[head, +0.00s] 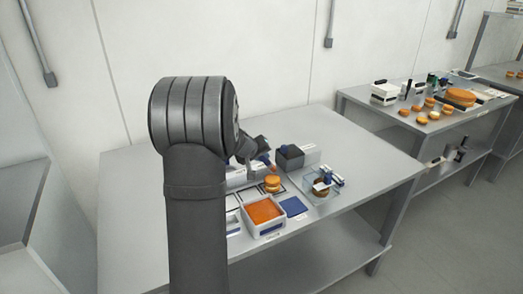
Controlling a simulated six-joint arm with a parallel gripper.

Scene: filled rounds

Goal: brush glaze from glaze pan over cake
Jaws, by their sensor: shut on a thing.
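My gripper (262,156) is small and partly hidden behind my own arm, above the back of the near table. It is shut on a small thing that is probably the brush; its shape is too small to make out. A layered orange-brown cake (272,184) stands on the table just below and in front of my gripper, apart from it. The glaze pan (247,228) is a white square pan with an orange filling, in front of the cake. I cannot tell whether the brush carries glaze.
A dark grey box (290,160) with a blue item stands behind the cake. A clear box (332,198) with a brown round and blue-and-white items stands to the right. A blue square (293,206) lies beside the pan. The table's right side is clear. Another table (372,108) holds several rounds.

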